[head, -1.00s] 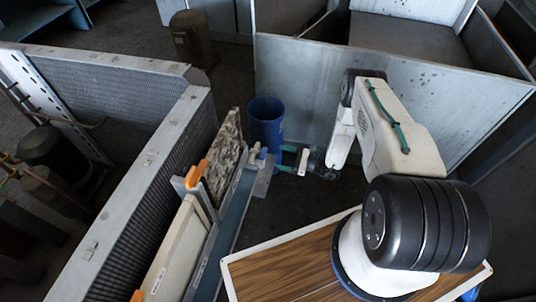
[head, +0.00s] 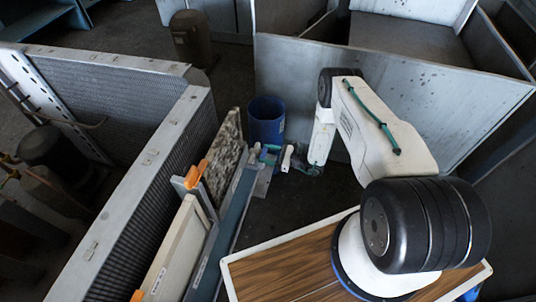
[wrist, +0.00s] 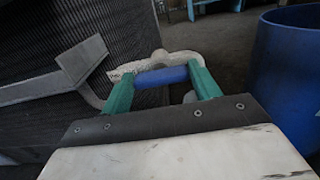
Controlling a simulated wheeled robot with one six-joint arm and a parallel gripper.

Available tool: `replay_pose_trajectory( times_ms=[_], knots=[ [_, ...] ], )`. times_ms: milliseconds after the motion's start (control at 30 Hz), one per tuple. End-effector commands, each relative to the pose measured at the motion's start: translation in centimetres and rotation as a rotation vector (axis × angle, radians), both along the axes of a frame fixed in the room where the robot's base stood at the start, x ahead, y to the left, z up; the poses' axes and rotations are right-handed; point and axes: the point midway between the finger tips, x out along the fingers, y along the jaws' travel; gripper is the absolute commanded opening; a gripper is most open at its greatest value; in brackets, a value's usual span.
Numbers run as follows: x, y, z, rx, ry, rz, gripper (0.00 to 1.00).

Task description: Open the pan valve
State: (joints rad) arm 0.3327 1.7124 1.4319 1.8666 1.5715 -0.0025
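The pan valve shows in the wrist view as a pale metal body (wrist: 175,60) with a blue handle (wrist: 162,77).
A blue bucket (head: 266,123) stands close behind my gripper and shows at the right of the wrist view (wrist: 290,75). A ribbed coil panel (head: 150,170) and a speckled filter panel (head: 224,155) stand to the left. A grey sheet-metal wall (head: 400,85) stands behind my arm.

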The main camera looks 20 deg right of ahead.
Motion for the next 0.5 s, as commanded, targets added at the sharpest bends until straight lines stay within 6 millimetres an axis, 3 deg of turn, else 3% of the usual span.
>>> replay_pose_trajectory(
  times_ms=[500],
  knots=[
    [-0.06,-0.07,0.01,-0.077,-0.106,-0.001,0.39]
  ],
)
